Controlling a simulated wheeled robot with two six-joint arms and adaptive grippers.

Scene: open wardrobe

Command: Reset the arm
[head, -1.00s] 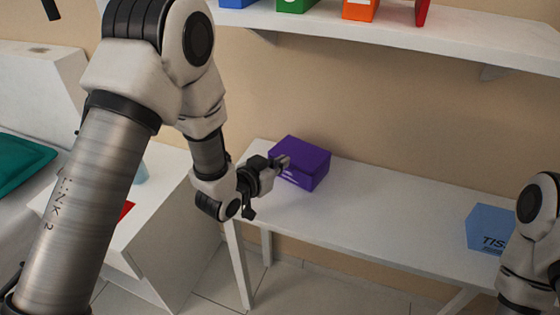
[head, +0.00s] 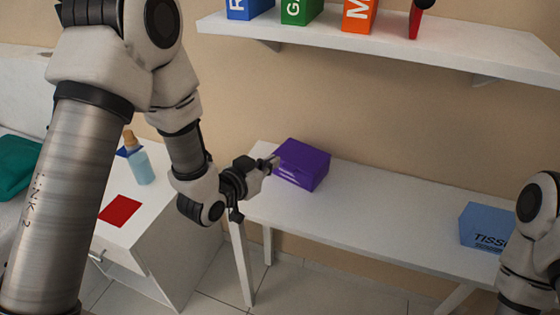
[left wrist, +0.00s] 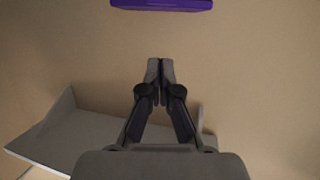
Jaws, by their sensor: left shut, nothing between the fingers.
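My left gripper (head: 272,163) is shut and empty. In the head view its tips show just left of a purple box (head: 302,165) on the white table (head: 380,215); I cannot tell from this view whether they touch. In the left wrist view the closed fingers (left wrist: 160,66) point at the beige wall, and a purple edge (left wrist: 161,4) shows at the top, apart from the fingertips. Part of my right arm shows at the right edge of the head view, but its gripper is out of view.
A blue tissue box (head: 484,228) stands at the table's right end. A white shelf (head: 400,58) above holds several coloured boxes. At left, a white cabinet (head: 150,235) bears a bottle (head: 138,166) and a red flat item (head: 120,211). The table's middle is clear.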

